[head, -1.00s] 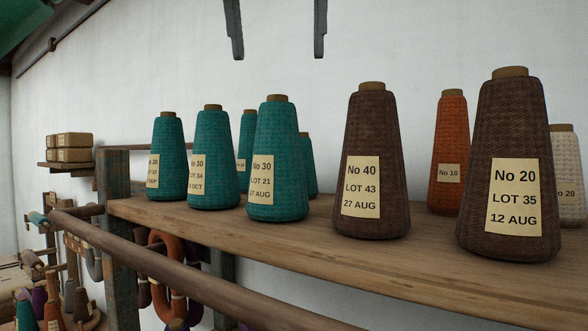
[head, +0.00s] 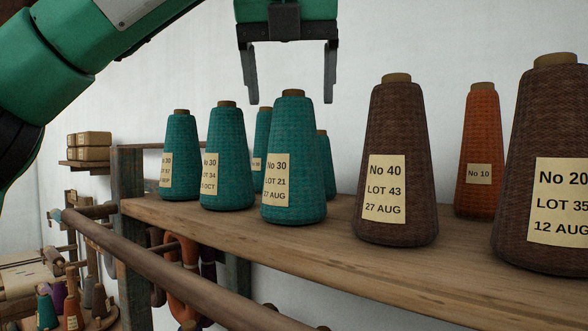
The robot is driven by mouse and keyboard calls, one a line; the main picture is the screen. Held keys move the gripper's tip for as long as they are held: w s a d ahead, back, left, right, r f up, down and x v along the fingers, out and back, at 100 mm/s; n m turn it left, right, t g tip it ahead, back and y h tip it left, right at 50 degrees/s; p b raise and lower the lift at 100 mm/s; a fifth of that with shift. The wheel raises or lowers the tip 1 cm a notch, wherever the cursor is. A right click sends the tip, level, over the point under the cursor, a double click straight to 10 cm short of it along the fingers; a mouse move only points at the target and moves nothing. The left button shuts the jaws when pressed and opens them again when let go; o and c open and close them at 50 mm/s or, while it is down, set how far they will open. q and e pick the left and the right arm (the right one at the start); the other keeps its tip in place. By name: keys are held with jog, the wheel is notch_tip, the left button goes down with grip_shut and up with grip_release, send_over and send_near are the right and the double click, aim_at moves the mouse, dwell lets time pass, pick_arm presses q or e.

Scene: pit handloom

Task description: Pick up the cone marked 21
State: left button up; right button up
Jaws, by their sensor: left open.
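The teal cone whose label reads No 30, LOT 21, 27 AUG (head: 305,195) stands upright on the wooden shelf (head: 400,275), left of the brown LOT 43 cone. My left gripper (head: 291,102) is open and points down, its two fingers spread. In the picture the fingertips lie on either side of the LOT 21 cone's top. I cannot tell whether the fingers are in front of, behind or level with the cone. They do not visibly touch it. My right gripper is not in view.
Teal cones (head: 227,160) stand close on the left and behind. Brown cones LOT 43 (head: 398,140) and No 20 (head: 560,110) and an orange No 10 cone (head: 482,130) stand to the right. A wooden rail (head: 170,265) runs along the shelf's front.

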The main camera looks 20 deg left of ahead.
aim_at(294, 117)
pick_arm(q)
jog(key=shift+d+f+p, duration=0.1)
jog(key=shift+f+p, duration=0.35)
jog(key=shift+p, duration=0.05)
jog(key=p+x, duration=0.2)
jog(key=x, duration=0.2)
jog(key=shift+f, duration=0.15)
jog(key=shift+s+d, duration=0.1)
jog(key=shift+d, duration=0.05)
jog(key=shift+c, duration=0.9)
jog(key=c, duration=1.3)
